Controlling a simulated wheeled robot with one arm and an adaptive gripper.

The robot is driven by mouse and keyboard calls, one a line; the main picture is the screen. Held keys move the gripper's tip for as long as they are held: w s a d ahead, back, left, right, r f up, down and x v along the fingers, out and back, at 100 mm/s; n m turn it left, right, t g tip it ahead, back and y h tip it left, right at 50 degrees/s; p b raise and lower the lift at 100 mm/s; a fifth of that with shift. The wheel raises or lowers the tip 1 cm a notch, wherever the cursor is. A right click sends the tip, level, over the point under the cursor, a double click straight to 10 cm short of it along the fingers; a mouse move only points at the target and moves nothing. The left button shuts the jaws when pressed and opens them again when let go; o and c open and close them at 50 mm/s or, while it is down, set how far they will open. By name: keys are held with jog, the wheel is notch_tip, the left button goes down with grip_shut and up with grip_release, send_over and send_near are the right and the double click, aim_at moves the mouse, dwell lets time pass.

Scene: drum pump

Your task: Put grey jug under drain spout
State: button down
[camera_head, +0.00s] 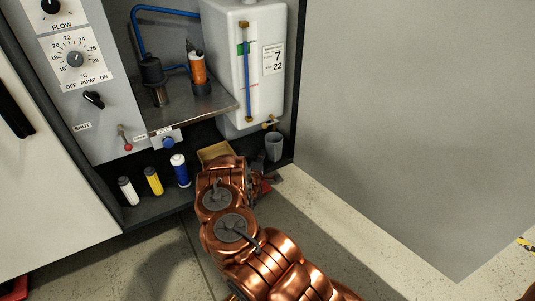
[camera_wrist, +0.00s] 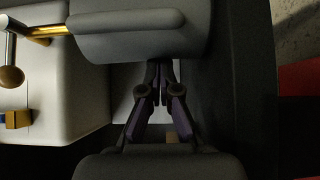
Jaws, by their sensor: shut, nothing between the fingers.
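The grey jug (camera_head: 274,149) stands upright on the dark floor of the cabinet, at its right end. The brass drain spout (camera_head: 270,123) sticks out low on the white tank, and the jug is just below it in the head view. In the wrist view a large grey rounded body, seemingly the jug (camera_wrist: 140,40), fills the top, with the brass spout (camera_wrist: 48,31) to its left. My gripper (camera_wrist: 158,70) is shut and empty, its fingertips close to that body; I cannot tell if they touch. In the head view it is mostly hidden by my copper arm.
The white tank (camera_head: 228,50) stands behind the jug. A tan box (camera_head: 214,151) and white, yellow and blue bottles (camera_head: 153,181) line the cabinet floor to the left. A metal shelf (camera_head: 205,108) overhangs them. The grey cabinet wall is right of the jug; floor in front is open.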

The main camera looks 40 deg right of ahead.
jog(key=shift+s+d+f, duration=0.1)
jog(key=shift+d, duration=0.15)
jog(key=shift+s+a, duration=0.2)
jog(key=shift+a, duration=0.2)
jog(key=p+v, duration=0.1)
jog(key=v, duration=0.8)
jog(key=shift+s, duration=0.1)
